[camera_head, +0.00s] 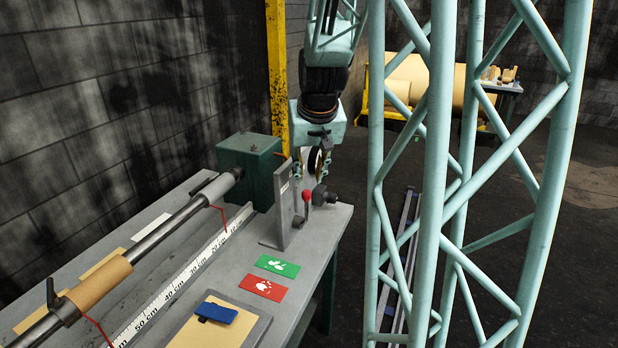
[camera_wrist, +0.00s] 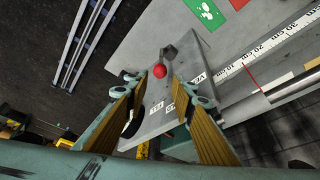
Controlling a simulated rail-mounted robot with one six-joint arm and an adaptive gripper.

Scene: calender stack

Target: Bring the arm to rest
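My gripper (camera_head: 311,170) hangs at the far right end of the grey bench, above a lever with a red ball knob (camera_head: 307,196). In the wrist view my gripper (camera_wrist: 166,88) has its two fingers spread wide with nothing between the pads. The red knob (camera_wrist: 159,71) shows in the gap just past the fingertips there, apparently untouched. The lever stands beside an upright grey plate (camera_head: 284,212), which carries small labels in the wrist view. My arm reaches down from the top of the picture, its upper part out of frame.
The bench holds a shaft with a brown core (camera_head: 100,283), a centimetre ruler (camera_head: 190,270), a green card (camera_head: 278,266), a red card (camera_head: 263,287) and a clipboard (camera_head: 240,328). A green housing (camera_head: 249,165) and yellow post (camera_head: 277,80) stand close behind my gripper.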

